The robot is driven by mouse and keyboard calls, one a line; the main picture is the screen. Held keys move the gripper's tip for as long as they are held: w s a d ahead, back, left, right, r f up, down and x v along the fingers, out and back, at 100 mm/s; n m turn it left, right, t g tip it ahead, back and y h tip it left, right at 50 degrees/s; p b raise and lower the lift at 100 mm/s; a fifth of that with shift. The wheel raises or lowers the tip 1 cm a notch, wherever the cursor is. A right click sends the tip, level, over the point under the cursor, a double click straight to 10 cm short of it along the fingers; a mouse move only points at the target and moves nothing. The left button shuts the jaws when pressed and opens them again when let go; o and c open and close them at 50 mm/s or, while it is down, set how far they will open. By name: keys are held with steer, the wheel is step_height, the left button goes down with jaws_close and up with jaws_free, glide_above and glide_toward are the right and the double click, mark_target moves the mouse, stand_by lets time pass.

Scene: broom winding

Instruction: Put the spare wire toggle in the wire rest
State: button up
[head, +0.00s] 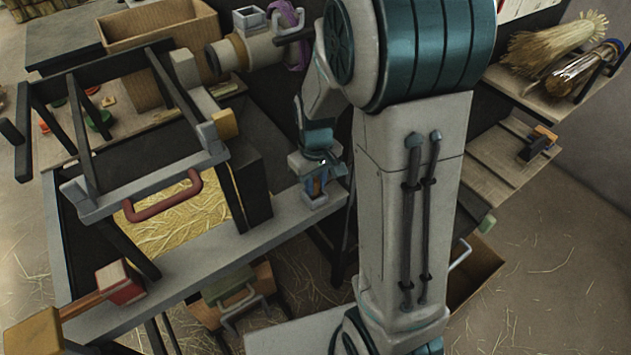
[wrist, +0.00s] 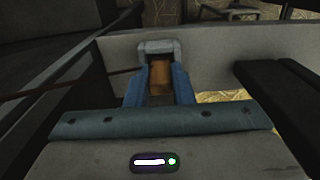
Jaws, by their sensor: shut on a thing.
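My gripper (head: 318,184) points down at the right end of the grey front rail of the bench. In the wrist view its two blue fingers (wrist: 160,86) are shut on an orange-brown wooden block (wrist: 160,77), which looks like the spare wire toggle. A small grey U-shaped holder (wrist: 158,47), probably the wire rest, frames the toggle's far end; it also shows at the fingertips in the head view (head: 316,201). The toggle is at or inside this holder; I cannot tell whether it touches the bottom. The fingers hide most of the toggle in the head view.
A dark frame with a red handle (head: 162,198) stands left of my gripper over a bed of straw (head: 185,215). A red-headed wooden mallet-like piece (head: 120,282) lies at the front left. Brooms (head: 555,50) lie on a shelf at the right.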

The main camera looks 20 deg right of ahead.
mark_target(315, 182)
steer(key=shift+f, duration=0.15)
steer(key=o, duration=0.8)
steer(key=shift+c, duration=0.2)
step_height(315, 182, up, 12)
steer(key=p, duration=0.2)
steer(key=s+r+m+t, duration=0.2)
steer(key=s+m, duration=0.1)
steer(key=s, duration=1)
steer(key=shift+s+a+r+m, duration=0.2)
steer(key=shift+a+r+m, duration=0.1)
steer(key=shift+r, duration=0.1)
steer(key=shift+r, duration=0.1)
